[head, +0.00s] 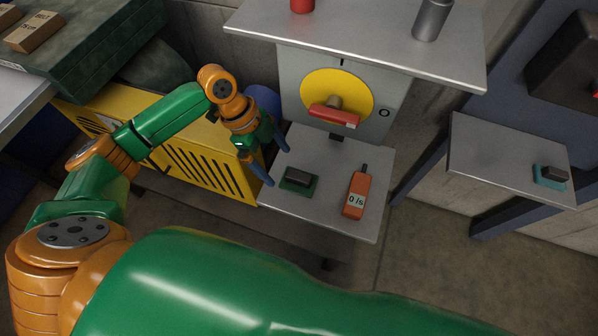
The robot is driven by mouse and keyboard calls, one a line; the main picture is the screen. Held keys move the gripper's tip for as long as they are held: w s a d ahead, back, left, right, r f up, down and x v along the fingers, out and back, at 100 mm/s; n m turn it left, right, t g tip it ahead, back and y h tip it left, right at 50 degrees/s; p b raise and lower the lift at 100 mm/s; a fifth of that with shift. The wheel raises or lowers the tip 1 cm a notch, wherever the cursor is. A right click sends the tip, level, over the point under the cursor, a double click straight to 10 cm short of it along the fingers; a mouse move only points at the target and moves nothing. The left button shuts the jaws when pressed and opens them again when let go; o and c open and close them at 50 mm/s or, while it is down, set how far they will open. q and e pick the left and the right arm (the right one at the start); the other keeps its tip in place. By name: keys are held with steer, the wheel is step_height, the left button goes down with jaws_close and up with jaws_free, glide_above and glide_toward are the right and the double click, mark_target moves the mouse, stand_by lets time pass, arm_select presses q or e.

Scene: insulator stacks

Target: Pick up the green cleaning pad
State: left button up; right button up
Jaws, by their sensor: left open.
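The green cleaning pad (297,188) lies on the small grey shelf (335,225), left of its middle. It has a dark block-like handle on top. My left gripper (279,168) is open, with two blue fingers pointing down over the shelf's left edge. Its fingers are just left of the pad, apart from it in the picture, with nothing between them. The exact height of the fingertips above the shelf is hard to tell. My right gripper is out of view.
An orange meter (356,195) lies right of the pad. Above stands a grey box with a yellow dial (312,88) and red handle (333,116). A yellow vented unit (190,160) is at left. A second shelf (500,160) at right holds a teal pad (548,184).

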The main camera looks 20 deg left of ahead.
mark_target(296, 175)
arm_select(q)
steer(key=d, duration=0.2)
steer(key=d+f, duration=0.1)
steer(key=shift+d+p, duration=0.3)
steer(key=shift+d, duration=0.05)
steer(key=x, duration=0.4)
steer(key=shift+a+f, duration=0.1)
steer(key=c, duration=1.3)
